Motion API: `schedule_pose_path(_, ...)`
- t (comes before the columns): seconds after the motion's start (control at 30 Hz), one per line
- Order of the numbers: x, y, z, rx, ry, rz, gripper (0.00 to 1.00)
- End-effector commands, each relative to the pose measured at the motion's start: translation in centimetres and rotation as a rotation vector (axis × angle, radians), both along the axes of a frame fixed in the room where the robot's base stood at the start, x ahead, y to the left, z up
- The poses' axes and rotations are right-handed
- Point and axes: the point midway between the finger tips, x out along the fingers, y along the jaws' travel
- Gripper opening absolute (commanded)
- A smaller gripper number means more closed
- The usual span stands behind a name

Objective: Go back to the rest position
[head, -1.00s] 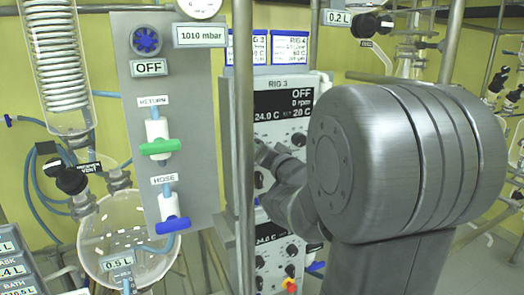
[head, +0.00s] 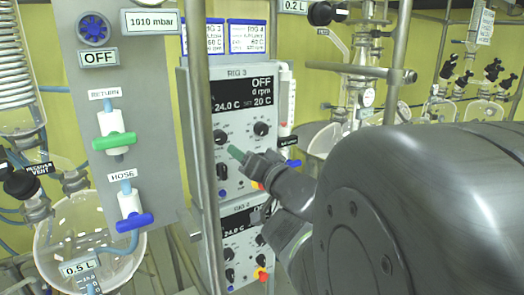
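My gripper (head: 241,157) is partly visible at the end of my arm, in front of the lower part of the RIG 3 control box (head: 240,123). A greenish tip shows at its end, near the box's knobs. My arm hides most of the gripper, so I cannot tell whether its fingers are open or shut, or whether it touches the box. The RIG 3 display (head: 241,95) reads OFF, 0 rpm, 24.0 C and 20 C.
A grey panel (head: 150,190) carries a green-handled RETURN valve (head: 115,140) and a blue-handled HOSE valve (head: 132,216). A metal pole (head: 203,130) stands before the box. A second box (head: 243,240) sits below. Glassware (head: 85,240) stands at lower left, with more at right.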

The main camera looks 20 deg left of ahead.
Motion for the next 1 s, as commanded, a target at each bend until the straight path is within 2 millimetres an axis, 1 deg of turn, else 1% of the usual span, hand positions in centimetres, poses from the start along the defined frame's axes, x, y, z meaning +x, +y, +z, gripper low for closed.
schedule_pose_path(0.1, -0.7, -0.9, 0.0, 0.000, 0.000, -0.001, 0.58)
schedule_pose_path(0.2, -1.0, -1.2, 0.0, 0.000, 0.000, 0.000, 0.58)
schedule_pose_path(0.63, -1.0, -1.1, -0.1, 0.000, 0.000, 0.001, 0.58)
schedule_pose_path(0.77, -0.3, -0.3, 0.0, 0.001, 0.000, 0.003, 0.58)
schedule_pose_path(0.87, 0.6, 0.9, 0.0, 0.001, 0.002, 0.004, 0.58)
schedule_pose_path(1.0, 2.2, 2.9, 0.1, 0.000, 0.002, 0.005, 0.58)
